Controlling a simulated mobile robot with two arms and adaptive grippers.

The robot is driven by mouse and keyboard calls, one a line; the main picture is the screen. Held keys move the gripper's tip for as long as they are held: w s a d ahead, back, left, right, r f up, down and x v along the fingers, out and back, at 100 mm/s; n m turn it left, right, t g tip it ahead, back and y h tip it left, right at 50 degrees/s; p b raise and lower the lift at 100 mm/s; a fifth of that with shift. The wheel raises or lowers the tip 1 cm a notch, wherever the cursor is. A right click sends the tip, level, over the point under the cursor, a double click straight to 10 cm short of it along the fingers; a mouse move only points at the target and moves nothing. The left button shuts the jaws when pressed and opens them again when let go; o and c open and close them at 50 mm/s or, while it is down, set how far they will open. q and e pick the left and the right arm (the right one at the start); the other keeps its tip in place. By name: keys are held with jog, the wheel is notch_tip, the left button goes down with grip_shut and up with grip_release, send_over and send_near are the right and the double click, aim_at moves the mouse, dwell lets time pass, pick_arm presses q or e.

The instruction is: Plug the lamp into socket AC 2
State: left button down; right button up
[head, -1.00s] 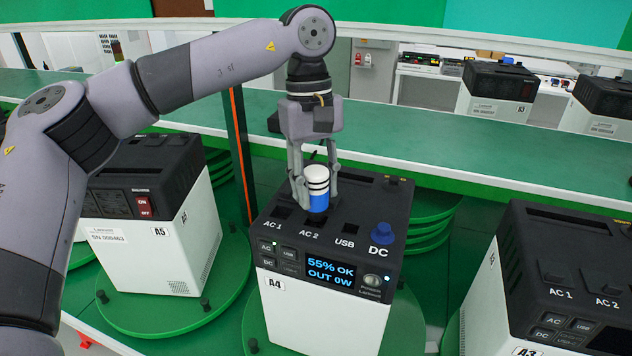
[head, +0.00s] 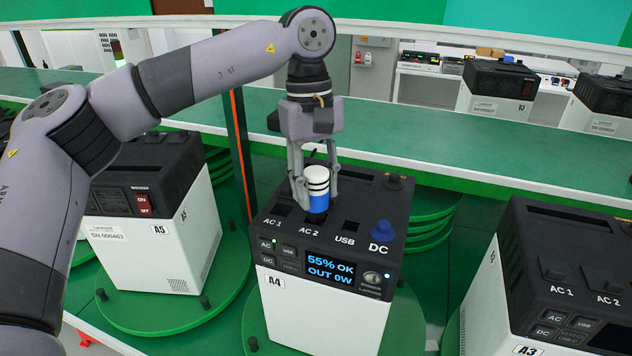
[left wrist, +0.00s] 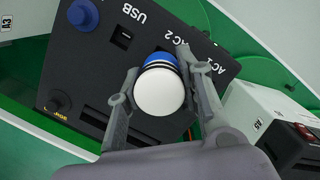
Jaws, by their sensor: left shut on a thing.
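The lamp (head: 318,188) is a short cylinder with a white top, dark bands and a blue lower part. My left gripper (head: 316,192) is shut on it from both sides and holds it about upright over the AC 2 socket (head: 316,216) of power station A4 (head: 322,319). The lamp covers most of that socket, so I cannot tell whether its plug is in or just above it. In the left wrist view the lamp (left wrist: 160,90) shows its white end between the fingers. My right gripper is not in view.
The AC 1 socket (head: 281,210) and USB socket (head: 350,227) are uncovered beside the lamp. A blue plug (head: 382,231) sits at DC. Station A5 (head: 152,250) stands left and station A3 (head: 570,270) right. A green conveyor (head: 450,150) runs behind.

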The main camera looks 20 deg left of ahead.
pick_arm(q)
jog(key=shift+f+b, duration=0.65)
jog(key=shift+f, duration=0.4)
jog(key=c, duration=1)
grip_release()
jog(key=shift+c, duration=0.2)
